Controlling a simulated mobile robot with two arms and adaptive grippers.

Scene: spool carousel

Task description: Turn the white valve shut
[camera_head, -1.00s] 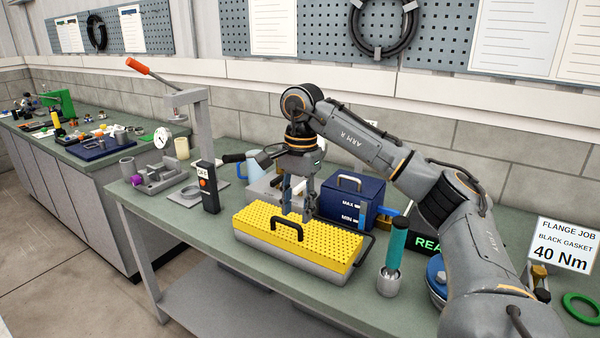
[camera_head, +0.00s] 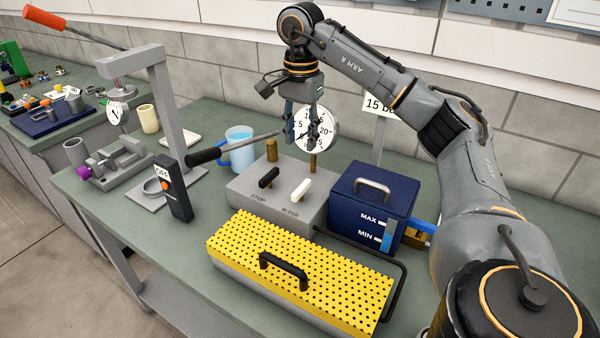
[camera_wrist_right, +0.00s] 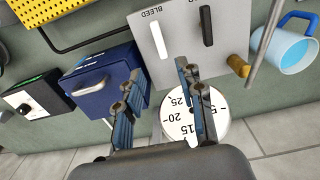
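The white valve (camera_head: 300,190) is a white lever on top of a grey block (camera_head: 245,198), above the marking BLEED. It lies roughly parallel to the black lever (camera_head: 268,178) beside it, which is above STOP. My right gripper (camera_head: 301,146) hangs fingers down in front of the round gauge, above and behind the white lever in the head view. In the right wrist view the white valve (camera_wrist_right: 160,40) shows beyond the open fingers (camera_wrist_right: 161,98), apart from them. The right gripper is empty. My left gripper is not in view.
The gauge (camera_head: 325,128) stands behind the block. A pump rod with a black grip (camera_head: 203,156) reaches over the block's left side. A blue tank (camera_head: 365,208) stands right, a yellow-topped case (camera_head: 230,236) in front, a light blue mug (camera_head: 239,146) behind left.

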